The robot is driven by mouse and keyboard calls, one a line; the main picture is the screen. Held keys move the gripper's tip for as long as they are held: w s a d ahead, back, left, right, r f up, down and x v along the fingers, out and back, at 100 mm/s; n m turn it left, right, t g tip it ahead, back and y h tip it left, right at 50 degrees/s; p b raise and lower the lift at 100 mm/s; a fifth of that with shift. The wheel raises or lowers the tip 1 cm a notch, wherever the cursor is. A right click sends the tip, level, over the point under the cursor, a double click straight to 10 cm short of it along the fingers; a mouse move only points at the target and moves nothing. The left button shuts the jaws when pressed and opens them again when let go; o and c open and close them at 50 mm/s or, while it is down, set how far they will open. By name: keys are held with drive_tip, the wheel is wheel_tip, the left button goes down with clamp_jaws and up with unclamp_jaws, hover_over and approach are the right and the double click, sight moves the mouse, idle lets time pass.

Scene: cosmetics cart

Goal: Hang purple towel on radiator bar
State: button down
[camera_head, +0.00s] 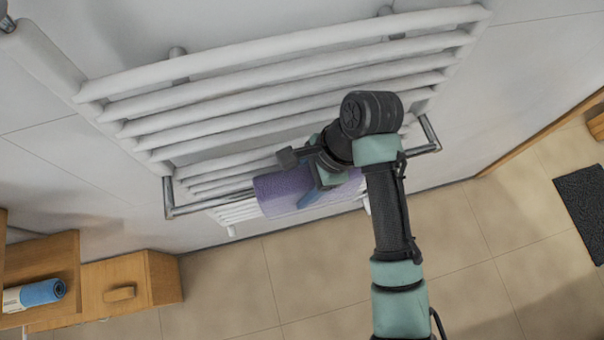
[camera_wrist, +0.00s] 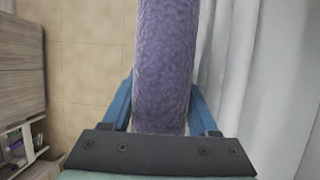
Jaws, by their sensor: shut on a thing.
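The purple towel (camera_head: 283,191) is a roll held level at the front of the white radiator (camera_head: 270,92) in the head view. In the wrist view the towel (camera_wrist: 165,65) runs upright through the middle of the picture. My gripper (camera_head: 318,190) is shut on it, with a blue finger on each side of the roll in the wrist view (camera_wrist: 163,105). The metal radiator bar (camera_head: 212,206) sticks out from the radiator on brackets at both ends. Towel and arm hide its middle part. I cannot tell whether the towel touches the bar.
A wooden cabinet (camera_head: 110,287) stands at lower left, with a blue rolled towel (camera_head: 42,292) on its shelf. A dark mat (camera_head: 585,205) lies on the tiled floor at right. The floor (camera_head: 320,275) below the radiator is clear.

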drive_tip(key=shift+c, duration=0.4)
unclamp_jaws()
drive_tip(key=v, duration=1.1)
drive_tip(key=shift+d+r+p, duration=0.15)
drive_tip(key=shift+r+p, duration=0.1)
drive_tip(key=shift+p, duration=0.15)
drive_tip(key=shift+w+d+r, duration=0.15)
drive_tip(key=shift+d+r, duration=0.05)
drive_tip(key=shift+r, duration=0.45)
